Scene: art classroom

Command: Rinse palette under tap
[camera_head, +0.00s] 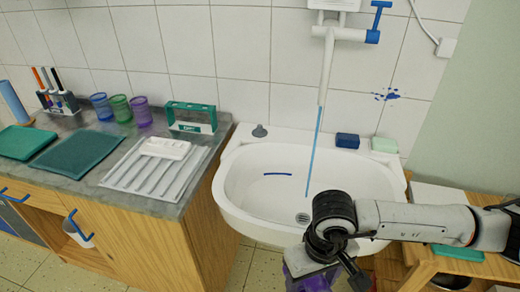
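A small white tray that looks like the palette (165,147) lies on a white ribbed drying rack (138,183) on the counter left of the sink. The white tap (327,60) hangs on the wall above the white sink (240,190), and its blue handle (378,14) is at the top. A thin blue stream of water (314,145) falls from the tap into the basin. My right gripper (330,255) points down at the sink's front edge. Its fingertips are mostly hidden, and a purple shape (300,275) shows beside it, too cut off to identify. My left gripper is out of view.
Coloured cups (121,108), a brush holder (57,95) and green cloths (77,153) stand or lie on the counter. A blue sponge (347,140) and a pale green block (384,145) sit on the sink's back rim. A wooden stand (490,262) is at the right.

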